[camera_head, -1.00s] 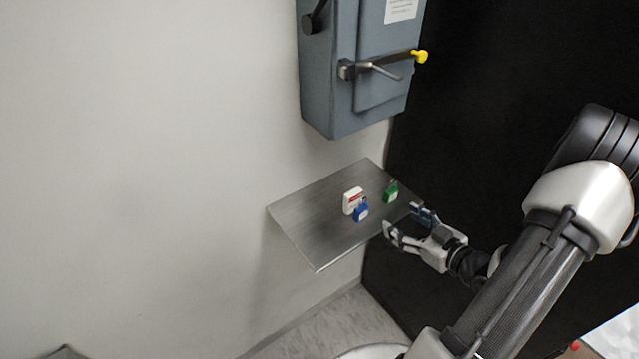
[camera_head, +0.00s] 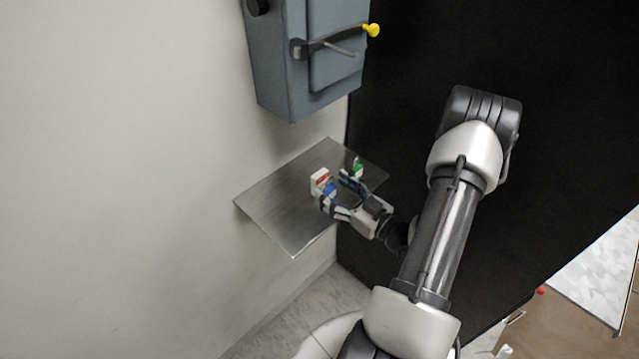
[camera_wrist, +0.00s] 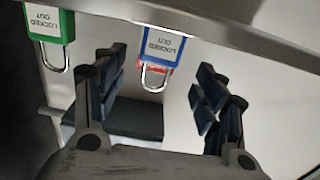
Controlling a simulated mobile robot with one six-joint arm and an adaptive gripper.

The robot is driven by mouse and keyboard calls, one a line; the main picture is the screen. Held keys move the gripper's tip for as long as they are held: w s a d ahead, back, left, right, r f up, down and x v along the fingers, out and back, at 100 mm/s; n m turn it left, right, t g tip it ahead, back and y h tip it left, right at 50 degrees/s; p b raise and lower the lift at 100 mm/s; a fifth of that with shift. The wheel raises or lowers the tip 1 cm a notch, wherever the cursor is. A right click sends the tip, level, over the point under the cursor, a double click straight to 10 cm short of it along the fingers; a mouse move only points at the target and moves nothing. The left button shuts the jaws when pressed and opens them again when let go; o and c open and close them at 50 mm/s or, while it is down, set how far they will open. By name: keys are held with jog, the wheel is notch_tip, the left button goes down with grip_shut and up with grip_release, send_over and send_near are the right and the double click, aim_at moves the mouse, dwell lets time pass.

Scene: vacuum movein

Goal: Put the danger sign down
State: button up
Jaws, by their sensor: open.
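The danger sign (camera_head: 319,180), a small white block with a red band, stands on a metal shelf (camera_head: 275,212). A blue padlock (camera_head: 331,189) stands right in front of it, partly hiding it. My gripper (camera_head: 335,190) is open, with its fingers over the shelf's right part, close around the blue padlock. In the wrist view, the blue padlock (camera_wrist: 172,50) hangs upside down in the picture between my open fingers (camera_wrist: 160,78). Some red shows behind its shackle; I cannot tell whether it is the sign. I see no contact.
A green padlock (camera_head: 357,168) stands farther back on the shelf, and at the left in the wrist view (camera_wrist: 45,24). A grey wall cabinet (camera_head: 310,70) with a yellow-tipped handle is above. A black panel (camera_head: 560,110) is to the right. The shelf's left part is clear.

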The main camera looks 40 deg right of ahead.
aim_at(322, 181)
jog(key=w, duration=0.6)
jog(key=shift+f+b, duration=0.2)
jog(key=shift+b, duration=0.2)
jog(key=shift+c, duration=0.4)
jog(key=shift+s, duration=0.1)
jog(key=c, duration=1)
